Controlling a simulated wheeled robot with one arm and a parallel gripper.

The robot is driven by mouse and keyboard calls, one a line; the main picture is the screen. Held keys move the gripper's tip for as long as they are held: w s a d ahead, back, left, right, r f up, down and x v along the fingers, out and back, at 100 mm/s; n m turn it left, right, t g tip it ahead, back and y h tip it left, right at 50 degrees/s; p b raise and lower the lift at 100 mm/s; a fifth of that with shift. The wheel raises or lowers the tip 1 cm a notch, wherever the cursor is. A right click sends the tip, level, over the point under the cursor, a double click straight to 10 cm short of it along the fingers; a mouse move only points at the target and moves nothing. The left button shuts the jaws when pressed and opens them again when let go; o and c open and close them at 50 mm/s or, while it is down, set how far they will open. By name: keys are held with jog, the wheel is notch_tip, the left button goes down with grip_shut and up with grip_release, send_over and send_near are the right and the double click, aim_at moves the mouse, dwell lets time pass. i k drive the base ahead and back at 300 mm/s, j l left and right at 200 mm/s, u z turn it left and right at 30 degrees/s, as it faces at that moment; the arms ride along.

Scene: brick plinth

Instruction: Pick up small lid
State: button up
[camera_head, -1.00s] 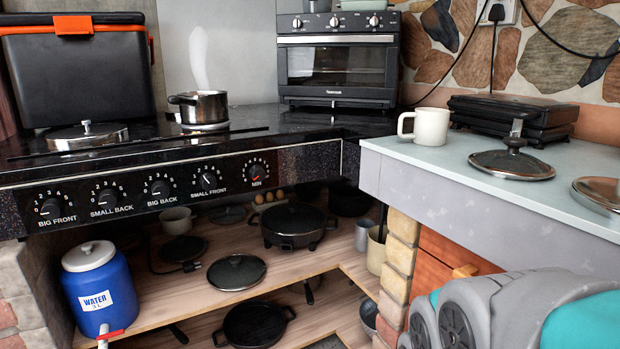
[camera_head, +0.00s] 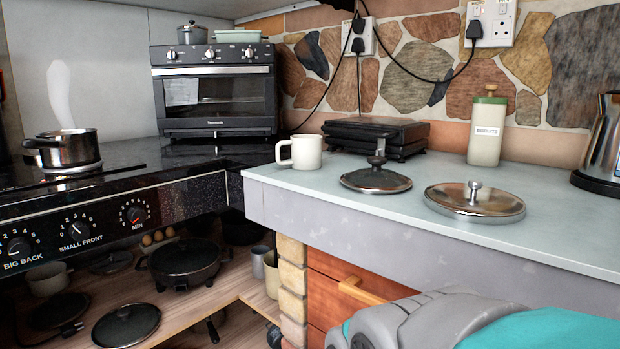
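Two lids lie on the pale grey-blue counter (camera_head: 360,215). The smaller-looking lid (camera_head: 376,181) is dark and shiny with a tall black handle, and lies near the counter's front edge. The larger silver lid (camera_head: 474,202), with a round metal knob, lies to its right. Another dark lid (camera_head: 126,326) is on the wooden shelf below the hob. The frame does not settle which one is called the small lid. My gripper is not in view; only part of my grey and teal arm shows at the bottom right, below the counter edge.
A white mug (camera_head: 300,152) stands left of the lids. A black flat appliance (camera_head: 375,137) is behind them. A biscuits jar (camera_head: 487,130) and a kettle (camera_head: 602,150) stand at the back right. A steaming pot (camera_head: 66,150) is on the hob. The counter's right front is clear.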

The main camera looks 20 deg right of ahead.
aim_at(375, 180)
jog(key=k+j+u, duration=0.3)
jog(key=k+j, duration=0.45)
jog(key=j, duration=0.15)
